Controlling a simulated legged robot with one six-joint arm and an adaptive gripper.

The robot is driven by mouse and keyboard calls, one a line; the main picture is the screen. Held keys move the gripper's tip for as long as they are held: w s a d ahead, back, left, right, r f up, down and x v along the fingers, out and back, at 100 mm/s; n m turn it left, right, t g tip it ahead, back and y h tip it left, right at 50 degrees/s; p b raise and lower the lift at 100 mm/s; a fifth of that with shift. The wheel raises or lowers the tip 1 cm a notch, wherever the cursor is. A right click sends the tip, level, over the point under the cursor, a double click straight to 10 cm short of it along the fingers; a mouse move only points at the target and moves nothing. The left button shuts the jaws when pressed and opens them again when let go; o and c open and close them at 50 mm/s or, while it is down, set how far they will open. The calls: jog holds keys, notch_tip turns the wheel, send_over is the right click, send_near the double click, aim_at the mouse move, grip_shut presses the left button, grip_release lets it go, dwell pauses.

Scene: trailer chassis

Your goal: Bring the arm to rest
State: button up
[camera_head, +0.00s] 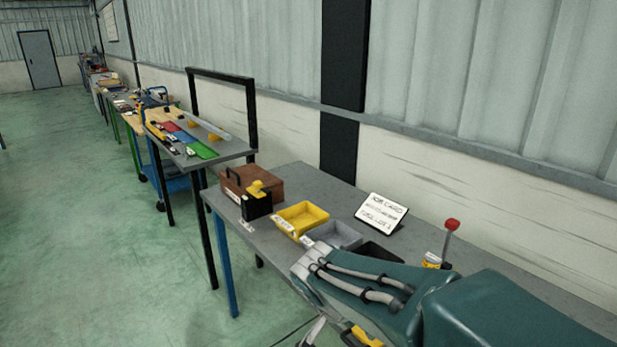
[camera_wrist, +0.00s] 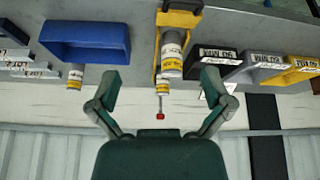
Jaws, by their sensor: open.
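My gripper (camera_wrist: 158,100) shows in the wrist view with its two fingers spread wide apart. It is open and nothing is between the pads. In the head view my teal arm reaches in from the lower right over the grey bench (camera_head: 290,178); the fingers are not clear there. In the wrist view a yellow holder (camera_wrist: 181,18) with a labelled cylinder (camera_wrist: 172,60) lies beyond the fingers. A red-topped lever (camera_wrist: 160,115) shows between them, apart from both.
On the bench stand a yellow bin (camera_head: 303,217), a grey bin (camera_head: 338,235), a brown box (camera_head: 254,182) and a job card (camera_head: 381,212). A blue bin (camera_wrist: 85,40) shows in the wrist view. A wall runs behind; the green floor (camera_head: 90,230) is clear at left.

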jog(key=s+d+r+n+y, duration=0.1)
jog(key=s+d+r+n, duration=0.1)
jog(key=s, duration=0.3)
jog(key=s+d+r+n+t+y, duration=0.1)
jog(key=s+d+n, duration=0.1)
jog(key=s, duration=0.3)
jog(key=s+d+r+n+t+y, duration=0.1)
jog(key=s+d+r+n, duration=0.1)
jog(key=s+d+n, duration=0.1)
jog(key=shift+s+r+n+y, duration=0.35)
jog(key=shift+s+n, duration=0.45)
jog(key=shift+s, duration=0.3)
